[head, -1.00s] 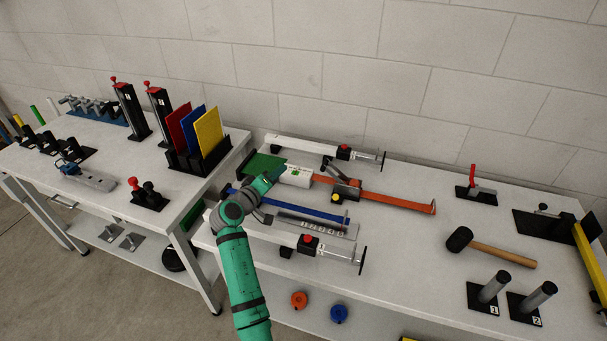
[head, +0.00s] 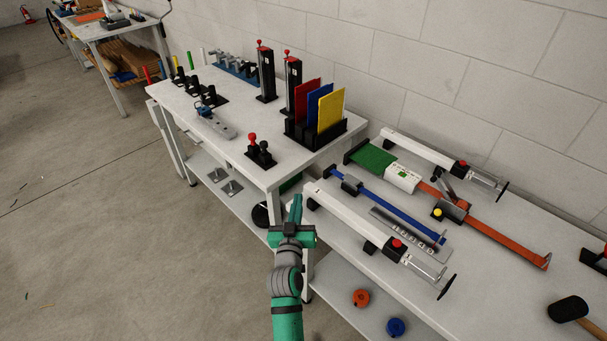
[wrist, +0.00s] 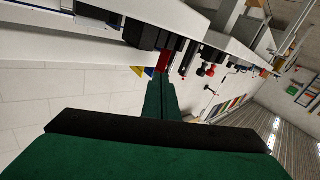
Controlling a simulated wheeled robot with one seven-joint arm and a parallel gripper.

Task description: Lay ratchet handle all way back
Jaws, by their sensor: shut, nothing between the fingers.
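An orange strap (head: 508,246) lies along the right-hand table, with a grey metal ratchet (head: 455,209) on it beside a yellow knob (head: 437,213). A dark ratchet handle (head: 446,191) sticks up from it at a slant toward the back left; its exact angle is hard to tell. My green gripper (head: 296,205) is shut and empty, at the near left end of the right-hand table, well away from the ratchet. Its fingers also show in the wrist view (wrist: 160,98), where I cannot make out the ratchet.
A blue strap (head: 400,214) with a grey block and a white bar with a red knob (head: 397,244) lie nearer. Another white bar (head: 420,150) lies behind. The left-hand table holds a rack of coloured plates (head: 318,137). Open floor (head: 100,230) is at left.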

